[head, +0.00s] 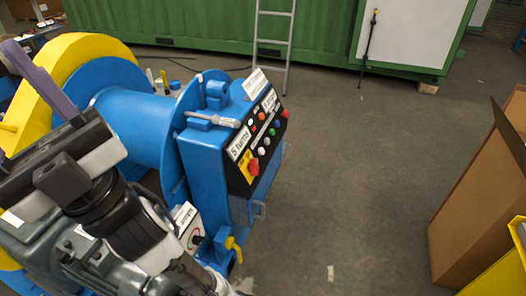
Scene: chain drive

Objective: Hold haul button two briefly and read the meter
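A blue control box (208,170) stands beside the blue drum, with a sloped black panel (240,180) on its face. Other labels are too small to read, so I cannot tell which button is haul button two or pick out the meter. My gripper (32,75) is at the left, over the yellow and blue drum, apart from the panel. Its finger gap is not clear.
The blue drum (130,115) with a yellow rim (85,48) fills the left. A grey-handled tool (213,120) lies on the box top. A cardboard box (475,200) stands at right. A ladder (273,35) leans against a green container (200,22). The floor between is clear.

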